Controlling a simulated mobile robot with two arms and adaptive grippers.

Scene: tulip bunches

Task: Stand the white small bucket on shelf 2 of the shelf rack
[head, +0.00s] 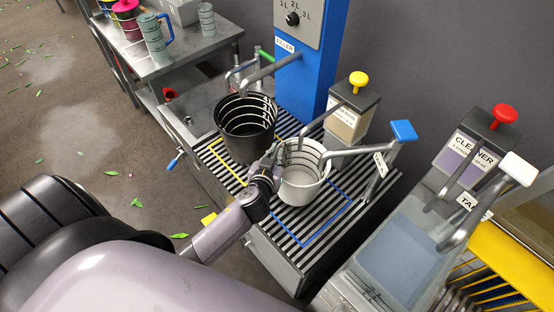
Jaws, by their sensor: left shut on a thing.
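The white small bucket (303,188) is upright at the slatted grate of the filling station, within the blue outlined square. I cannot tell whether its base touches the slats. My left gripper (277,166) comes in from the lower left and is shut on the bucket's left rim. The fingertips are partly hidden by the gripper itself. My right gripper is out of view. I cannot make out a shelf rack with numbered shelves here.
A black bucket (246,128) stands just behind and left, in the yellow outline. A blue-handled tap (403,131) reaches over the white bucket. The blue filler column (312,75) and a yellow-topped dispenser (352,110) stand behind. A water-filled sink (405,250) is at right.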

